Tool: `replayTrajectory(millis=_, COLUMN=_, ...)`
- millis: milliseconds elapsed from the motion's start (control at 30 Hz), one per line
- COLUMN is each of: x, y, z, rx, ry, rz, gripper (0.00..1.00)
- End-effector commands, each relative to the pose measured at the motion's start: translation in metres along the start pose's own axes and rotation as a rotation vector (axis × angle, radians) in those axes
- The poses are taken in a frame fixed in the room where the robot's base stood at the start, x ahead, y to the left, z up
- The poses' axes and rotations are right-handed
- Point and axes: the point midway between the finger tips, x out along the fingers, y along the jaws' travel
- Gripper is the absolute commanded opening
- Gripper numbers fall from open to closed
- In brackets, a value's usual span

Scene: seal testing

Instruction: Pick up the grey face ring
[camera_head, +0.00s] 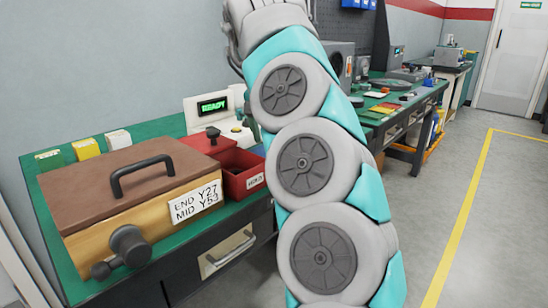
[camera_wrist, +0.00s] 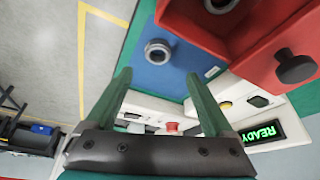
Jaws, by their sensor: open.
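In the wrist view a grey ring (camera_wrist: 158,51) with a dark centre lies on a blue surface (camera_wrist: 175,76), just ahead of my fingertips and about midway between them. My gripper (camera_wrist: 158,74) is open and empty, with its two green fingers apart. The fingers do not appear to touch the ring. Another grey round piece (camera_wrist: 220,4) is partly cut off at the top edge, in a red bin (camera_wrist: 187,12). In the head view my own arm hides the gripper and the grey ring.
A red bin wall and a dark knob (camera_wrist: 295,67) stand right of the ring. A READY display (camera_wrist: 262,133) and a red button (camera_wrist: 172,127) are close by. In the head view a brown-lidded box (camera_head: 130,180) stands on the green bench, next to red bins (camera_head: 240,183).

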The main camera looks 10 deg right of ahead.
Motion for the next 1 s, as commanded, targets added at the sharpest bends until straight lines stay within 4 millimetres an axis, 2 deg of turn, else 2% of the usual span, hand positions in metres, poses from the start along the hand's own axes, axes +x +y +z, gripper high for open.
replayTrajectory(millis=133, x=0.017, y=0.001, z=0.001, rx=0.0, ry=-0.002, rz=0.0, gripper=0.87)
replayTrajectory(millis=367, x=0.036, y=0.002, z=0.002, rx=0.002, ry=-0.001, rz=0.001, gripper=0.87)
replayTrajectory(millis=633, x=0.072, y=0.003, z=0.003, rx=0.003, ry=0.0, rz=0.001, gripper=0.87)
replayTrajectory(millis=867, x=0.074, y=0.002, z=0.002, rx=0.003, ry=0.002, rz=0.0, gripper=0.87)
replayTrajectory(millis=1000, x=0.074, y=0.002, z=0.002, rx=0.003, ry=0.002, rz=0.0, gripper=0.75)
